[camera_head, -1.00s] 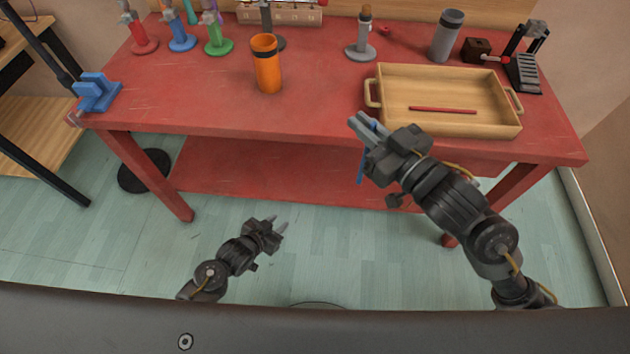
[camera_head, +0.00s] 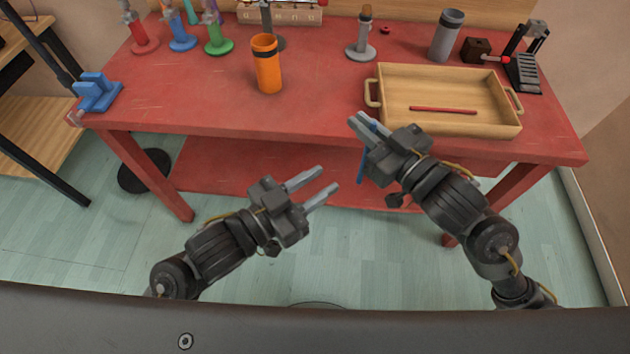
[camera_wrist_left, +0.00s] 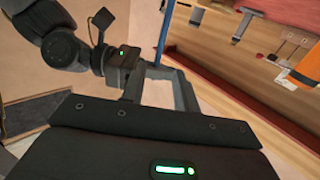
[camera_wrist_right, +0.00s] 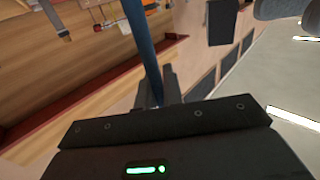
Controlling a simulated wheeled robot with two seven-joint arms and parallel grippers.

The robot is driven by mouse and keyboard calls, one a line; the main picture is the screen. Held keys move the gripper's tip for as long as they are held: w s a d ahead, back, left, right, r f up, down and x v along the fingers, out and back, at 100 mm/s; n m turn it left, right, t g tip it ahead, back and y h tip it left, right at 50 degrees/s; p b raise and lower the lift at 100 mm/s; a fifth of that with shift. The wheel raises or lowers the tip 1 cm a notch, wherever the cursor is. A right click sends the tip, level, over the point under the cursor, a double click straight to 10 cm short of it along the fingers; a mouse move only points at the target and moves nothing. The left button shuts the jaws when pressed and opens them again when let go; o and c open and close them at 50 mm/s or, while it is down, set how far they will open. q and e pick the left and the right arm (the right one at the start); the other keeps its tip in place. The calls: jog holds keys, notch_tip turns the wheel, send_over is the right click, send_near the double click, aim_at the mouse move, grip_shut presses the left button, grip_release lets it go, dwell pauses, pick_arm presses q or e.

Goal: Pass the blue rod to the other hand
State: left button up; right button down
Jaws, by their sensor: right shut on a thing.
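The blue rod (camera_head: 361,167) is held by my right gripper (camera_head: 361,122) in front of the red table's front edge. It hangs roughly upright, and its middle is partly hidden by the fingers. In the right wrist view the rod (camera_wrist_right: 143,45) runs between the closed fingers. My left gripper (camera_head: 328,179) is open and empty, lower and to the left of the rod, its fingers pointing toward it. In the left wrist view the rod (camera_wrist_left: 162,38) appears beyond the open fingertips, with a gap in the head view.
The red table (camera_head: 210,100) holds an orange cup (camera_head: 266,64), a wooden tray (camera_head: 395,125) with a red rod (camera_head: 443,110), a grey cylinder (camera_head: 447,35) and a blue holder (camera_head: 97,91). Several coloured stands are at the back left. The space between my grippers is clear.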

aim_at(365, 153)
pick_arm(q)
jog(key=x, duration=1.2)
grip_shut()
pick_arm(e)
jog(key=c, duration=1.5)
grip_release()
jog(key=shift+o, duration=0.2)
